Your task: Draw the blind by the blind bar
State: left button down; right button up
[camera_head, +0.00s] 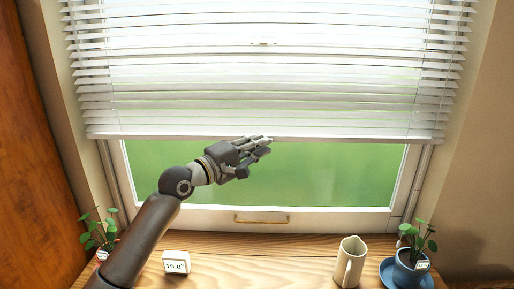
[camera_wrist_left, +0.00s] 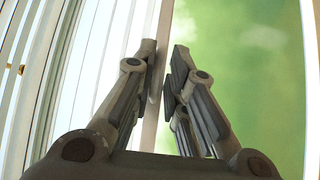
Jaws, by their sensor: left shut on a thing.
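A white slatted blind (camera_head: 260,75) hangs over the window, covering its upper part. Its bottom blind bar (camera_head: 330,139) runs across the window above the sill. My left gripper (camera_head: 265,145) is at the middle of the blind bar and is shut on it. In the left wrist view the blind bar (camera_wrist_left: 156,105) passes between the two fingers of the left gripper (camera_wrist_left: 164,75), with the slats (camera_wrist_left: 60,70) to the left and green glass to the right. The part of the bar behind the fingers is hidden. My right gripper is not in view.
Below the bar is bare window glass (camera_head: 330,175) and a frame with a brass handle (camera_head: 262,218).

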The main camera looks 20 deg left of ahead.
aim_at(256, 126)
pick_arm(q)
notch_tip(256, 126, up, 6)
jog(key=p, duration=0.3)
jog(key=shift+f+p, duration=0.25)
jog(key=shift+p, duration=0.15)
jog(key=shift+f, duration=0.1)
jog(key=c, duration=1.6)
grip_release()
jog(key=shift+a, duration=0.1)
jog(key=v, duration=1.2)
